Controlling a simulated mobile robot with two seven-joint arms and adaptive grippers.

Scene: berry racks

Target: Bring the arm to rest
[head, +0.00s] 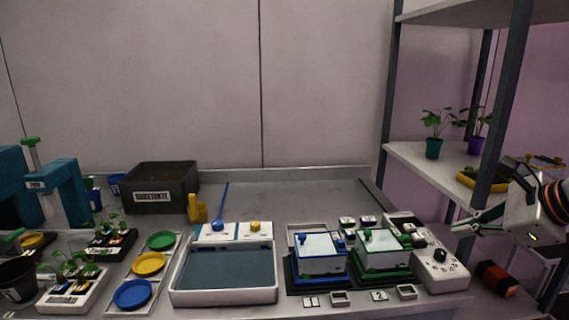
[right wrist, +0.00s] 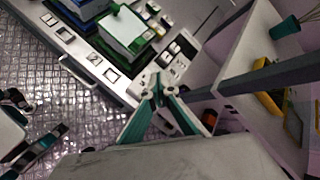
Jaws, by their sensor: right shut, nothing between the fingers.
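My right gripper (head: 457,223) is at the right of the head view, in front of the shelf rack and past the right end of the bench. Its fingers are shut with nothing between them. In the right wrist view the gripper (right wrist: 157,80) shows close up, its two teal-sided fingers meeting at the tips, near the bench's edge. My right arm comes in from the right edge of the head view. My left gripper does not show in the head view.
The bench holds a grey tray (head: 224,298), blue (head: 319,268) and green (head: 382,263) boxed devices, and a white control panel (head: 441,271). A shelf (head: 409,159) with potted plants and a yellow tray (head: 480,181) stands right. The bench's back middle is clear.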

